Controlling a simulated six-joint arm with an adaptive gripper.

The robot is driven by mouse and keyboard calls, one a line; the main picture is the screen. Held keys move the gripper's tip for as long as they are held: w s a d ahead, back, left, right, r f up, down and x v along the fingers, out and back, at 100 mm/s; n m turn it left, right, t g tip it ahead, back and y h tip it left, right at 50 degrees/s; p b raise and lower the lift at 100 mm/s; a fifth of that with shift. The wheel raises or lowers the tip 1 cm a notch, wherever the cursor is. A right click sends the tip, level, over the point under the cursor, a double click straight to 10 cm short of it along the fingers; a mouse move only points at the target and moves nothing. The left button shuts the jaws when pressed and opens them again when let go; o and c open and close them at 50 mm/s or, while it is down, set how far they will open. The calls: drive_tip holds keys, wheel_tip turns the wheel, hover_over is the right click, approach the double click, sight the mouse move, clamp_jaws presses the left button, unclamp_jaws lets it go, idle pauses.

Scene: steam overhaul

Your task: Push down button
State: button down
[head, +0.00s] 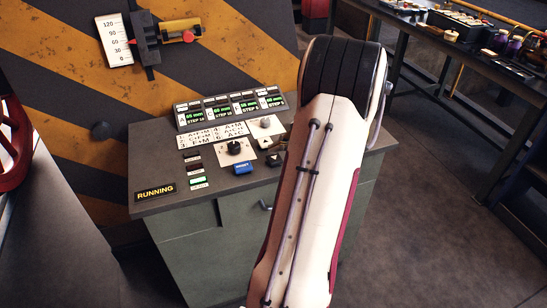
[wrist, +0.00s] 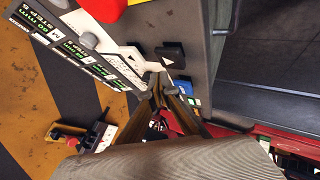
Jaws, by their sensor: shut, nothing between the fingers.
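The control panel (head: 150,206) on the green cabinet carries small dark buttons with light arrow marks. One arrow button (head: 272,160) shows just left of my arm in the head view; a dark button (wrist: 171,52) beside a white arrow mark shows in the wrist view. I cannot tell for sure which arrow points down. My gripper (wrist: 164,86) is shut and empty, its fingertips over the panel near the dark button and the blue button (wrist: 193,102). Contact cannot be judged. In the head view my arm hides the gripper and the panel's right part.
A row of green displays (head: 230,107) stands along the panel's back. A black knob (head: 234,148) and the blue button sit nearby. A red object (wrist: 104,8) shows at the wrist view's top. A striped wall stands behind; a workbench stands at right.

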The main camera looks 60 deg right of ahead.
sight(277, 158)
wheel_tip(277, 158, up, 6)
drive_tip(key=shift+f, duration=0.1)
idle(0.8)
drive_tip(key=shift+d, duration=0.1)
idle(0.7)
